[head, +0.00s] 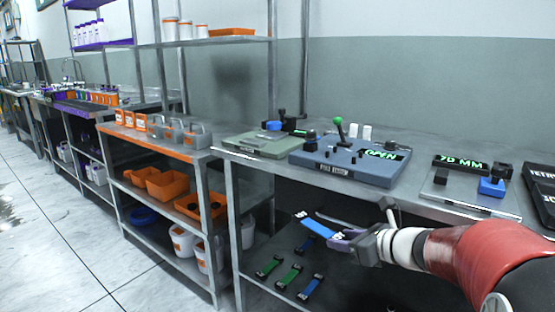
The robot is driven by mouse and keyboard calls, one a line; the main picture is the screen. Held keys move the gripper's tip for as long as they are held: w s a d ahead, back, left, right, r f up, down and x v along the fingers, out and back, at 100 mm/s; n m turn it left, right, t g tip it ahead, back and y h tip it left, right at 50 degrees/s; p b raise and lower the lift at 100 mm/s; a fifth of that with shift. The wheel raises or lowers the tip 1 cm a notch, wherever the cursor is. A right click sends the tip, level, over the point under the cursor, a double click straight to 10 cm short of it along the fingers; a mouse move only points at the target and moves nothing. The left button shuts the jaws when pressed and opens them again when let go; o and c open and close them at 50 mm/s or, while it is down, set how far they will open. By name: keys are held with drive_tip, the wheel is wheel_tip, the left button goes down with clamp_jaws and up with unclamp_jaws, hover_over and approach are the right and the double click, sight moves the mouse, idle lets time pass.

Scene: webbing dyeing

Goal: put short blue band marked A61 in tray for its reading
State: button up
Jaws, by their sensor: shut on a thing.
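My gripper (336,236) is shut on a blue band (318,226) with a white label at its far left end. It holds the band in front of the bench's front edge, above the lower shelf. The label's writing is too small to read, so I cannot tell if it is A61. At the right edge, dark pieces with white lettering (541,178) are cut off by the frame. I cannot tell which tray matches the band's reading.
The bench (240,157) carries a blue device (345,168) reading OPEN and a plate with a 70 MM display (459,163). Green bands (289,277) and a blue band (311,288) lie on the lower shelf. Orange bins (167,184) stand on the left rack.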

wheel_tip(320, 180, down, 28)
drive_tip(key=s+m+t+h, duration=0.1)
drive_tip(key=m+h, duration=0.1)
drive_tip(key=shift+s+a+f+t, duration=0.15)
drive_tip(key=shift+a+f+t, duration=0.05)
drive_tip(key=shift+t, duration=0.1)
drive_tip(key=shift+d, duration=0.15)
